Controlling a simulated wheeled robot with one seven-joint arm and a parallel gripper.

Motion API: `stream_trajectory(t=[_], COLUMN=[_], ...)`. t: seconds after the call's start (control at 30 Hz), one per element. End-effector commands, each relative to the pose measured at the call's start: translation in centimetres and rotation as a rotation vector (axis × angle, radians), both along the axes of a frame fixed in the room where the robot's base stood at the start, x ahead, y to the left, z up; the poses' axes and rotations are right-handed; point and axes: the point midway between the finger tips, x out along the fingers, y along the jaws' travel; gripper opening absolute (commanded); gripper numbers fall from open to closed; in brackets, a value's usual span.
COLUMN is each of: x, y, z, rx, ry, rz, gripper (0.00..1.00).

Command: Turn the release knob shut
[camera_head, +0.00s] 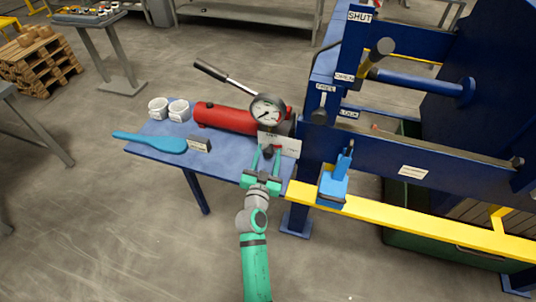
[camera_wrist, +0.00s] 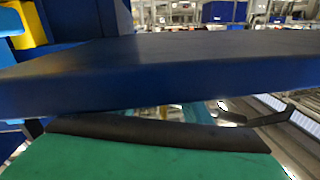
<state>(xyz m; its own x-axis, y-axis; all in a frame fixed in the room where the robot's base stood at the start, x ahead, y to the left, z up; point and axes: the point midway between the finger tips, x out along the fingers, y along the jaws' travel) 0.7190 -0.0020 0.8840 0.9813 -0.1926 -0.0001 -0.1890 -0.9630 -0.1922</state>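The release knob (camera_head: 268,152) is a small dark knob at the front end of the red hand pump (camera_head: 228,118), below its pressure gauge (camera_head: 266,111). My gripper (camera_head: 266,150) reaches over the table's front edge to it. Its two green fingers stand apart, one to either side of the knob in the head view. I cannot tell whether they touch it or how far the knob is turned.
A white label plate (camera_head: 288,146) stands right beside the knob. The blue press frame (camera_head: 310,150) and yellow rail (camera_head: 400,217) bound the right.

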Motion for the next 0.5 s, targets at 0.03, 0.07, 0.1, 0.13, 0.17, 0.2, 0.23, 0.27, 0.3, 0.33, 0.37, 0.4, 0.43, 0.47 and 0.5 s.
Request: stream_trajectory(t=[0.03, 0.07, 0.1, 0.13, 0.17, 0.2, 0.23, 0.27, 0.3, 0.33, 0.37, 0.4, 0.43, 0.47, 0.5], x=[-0.01, -0.01, -0.02, -0.02, -0.02, -0.01, -0.02, -0.02, -0.02, -0.02, -0.02, -0.02, -0.02, -0.02, -0.03], y=[0.00, 0.00, 0.01, 0.01, 0.02, 0.03, 0.04, 0.04, 0.05, 0.06, 0.07, 0.08, 0.09, 0.10, 0.13], z=[0.00, 0.00, 0.00, 0.00, 0.01, 0.01, 0.02, 0.02, 0.02, 0.02, 0.03, 0.04, 0.04, 0.04, 0.04], rx=[0.000, 0.000, 0.000, 0.000, 0.000, 0.000, 0.000, -0.001, -0.003, -0.005, -0.009, -0.016, -0.023, -0.033, -0.046], ry=[0.000, 0.000, 0.000, 0.000, 0.000, 0.000, 0.000, 0.000, 0.000, 0.001, 0.003, 0.004, 0.006, 0.009, 0.014], rz=[0.000, 0.000, 0.000, 0.000, 0.000, 0.001, 0.001, 0.001, 0.001, 0.001, 0.001, 0.001, 0.001, 0.002, 0.002], gripper=[0.32, 0.24, 0.15, 0.08, 0.07, 0.07, 0.07, 0.07, 0.07, 0.07, 0.07, 0.07, 0.07, 0.07, 0.07])
